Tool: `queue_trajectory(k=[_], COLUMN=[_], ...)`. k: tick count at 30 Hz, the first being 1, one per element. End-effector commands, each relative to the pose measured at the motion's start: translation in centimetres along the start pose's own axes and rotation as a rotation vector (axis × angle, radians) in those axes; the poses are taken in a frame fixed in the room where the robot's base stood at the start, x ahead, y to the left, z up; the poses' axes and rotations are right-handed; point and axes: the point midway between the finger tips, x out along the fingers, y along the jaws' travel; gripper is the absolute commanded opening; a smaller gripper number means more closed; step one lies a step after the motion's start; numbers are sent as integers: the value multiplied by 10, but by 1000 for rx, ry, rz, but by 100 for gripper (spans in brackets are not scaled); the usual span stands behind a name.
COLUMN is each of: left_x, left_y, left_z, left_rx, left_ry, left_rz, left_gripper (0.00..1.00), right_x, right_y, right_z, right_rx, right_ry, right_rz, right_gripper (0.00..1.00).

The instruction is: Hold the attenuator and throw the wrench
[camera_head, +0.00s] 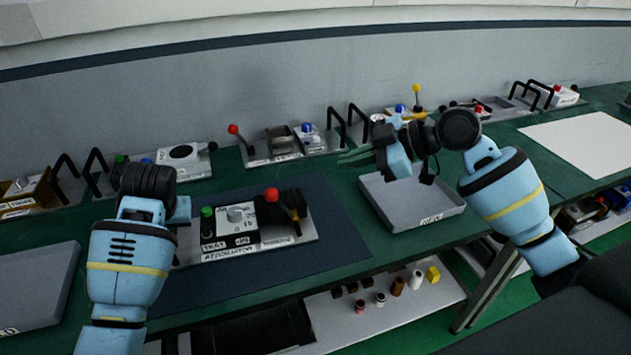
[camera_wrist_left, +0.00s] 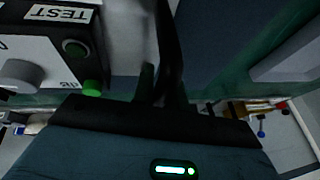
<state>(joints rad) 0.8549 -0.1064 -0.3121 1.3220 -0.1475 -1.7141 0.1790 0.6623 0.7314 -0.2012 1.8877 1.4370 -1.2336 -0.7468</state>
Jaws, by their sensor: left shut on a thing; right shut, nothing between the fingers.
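The attenuator (camera_head: 228,217) is a white and black box with a grey dial and a green button, on a grey labelled base plate (camera_head: 262,243) on the dark mat. Its dial face and green button (camera_wrist_left: 92,87) fill the left of the left wrist view. A lever with a red ball (camera_head: 272,195) stands on the same plate, to the right; no loose wrench shows. My left gripper (camera_wrist_left: 160,82) is shut on a dark upright bar, seemingly a handle, beside the attenuator. My right gripper (camera_head: 358,156) is shut and empty, above the bench, right of the lever and apart from it.
A grey empty tray (camera_head: 403,215) lies below my right gripper, and another grey tray (camera_head: 38,283) is at the left. Several modules with handles and levers line the wall, including a red-knobbed lever (camera_head: 233,129). A white sheet (camera_head: 585,140) lies at the right.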

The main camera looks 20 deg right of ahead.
Motion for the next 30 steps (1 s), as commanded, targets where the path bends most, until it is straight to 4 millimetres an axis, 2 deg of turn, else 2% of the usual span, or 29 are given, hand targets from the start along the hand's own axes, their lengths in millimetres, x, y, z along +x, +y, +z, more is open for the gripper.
queue_trajectory(k=[2,3,9,20,30], left_x=[6,6,4,-6,-56], left_y=[-2,-2,-1,0,0], left_z=[4,4,2,0,0], left_rx=[-1,-1,-1,0,-1], left_ry=[-14,-14,-8,-1,-1], left_rz=[-4,-4,-2,0,0], left_gripper=[0,16,40,40,40], right_x=[1,1,1,1,0], right_y=[0,0,0,0,0], right_z=[2,2,1,0,0], right_rx=[2,2,1,0,0], right_ry=[-1,-1,-1,0,0], right_rz=[-2,-2,-1,0,0], right_gripper=[0,0,0,0,0])
